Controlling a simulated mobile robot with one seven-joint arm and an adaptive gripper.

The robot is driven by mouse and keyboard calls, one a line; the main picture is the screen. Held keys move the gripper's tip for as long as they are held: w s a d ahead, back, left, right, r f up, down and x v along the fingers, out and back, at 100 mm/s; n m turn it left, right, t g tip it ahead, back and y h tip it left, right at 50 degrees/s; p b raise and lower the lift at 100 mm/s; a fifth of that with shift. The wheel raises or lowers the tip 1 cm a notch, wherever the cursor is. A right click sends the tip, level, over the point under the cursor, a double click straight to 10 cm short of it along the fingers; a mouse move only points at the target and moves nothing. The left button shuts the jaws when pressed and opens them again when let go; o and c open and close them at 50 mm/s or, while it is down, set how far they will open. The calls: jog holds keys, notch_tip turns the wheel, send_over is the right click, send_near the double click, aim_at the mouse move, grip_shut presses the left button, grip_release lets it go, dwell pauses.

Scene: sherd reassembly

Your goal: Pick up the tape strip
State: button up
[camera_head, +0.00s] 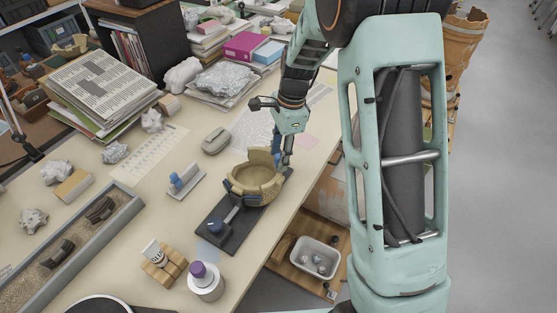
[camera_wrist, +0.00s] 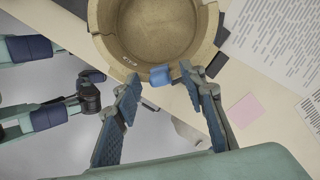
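A short blue strip (camera_wrist: 160,75), which looks like the tape strip, is at the near rim of the tan pot (camera_wrist: 110,45) in the wrist view. My gripper (camera_wrist: 161,76) is open, with one fingertip on each side of the strip and a visible gap to it. I cannot tell whether the strip is stuck to the pot. In the head view my gripper (camera_head: 282,160) points down at the right side of the pot (camera_head: 250,190). The pot's rim is uneven, with a taller wall at the back. I cannot make out the strip for certain there.
The pot stands on a dark base (camera_head: 238,232) near the table's right edge. A small stand with blue pieces (camera_head: 184,181), a grey rounded object (camera_head: 216,140) and a purple-capped bottle (camera_head: 205,283) are nearby. A sand tray (camera_head: 75,262) lies at left.

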jog(key=c, duration=0.8)
jog(key=shift+r, duration=0.1)
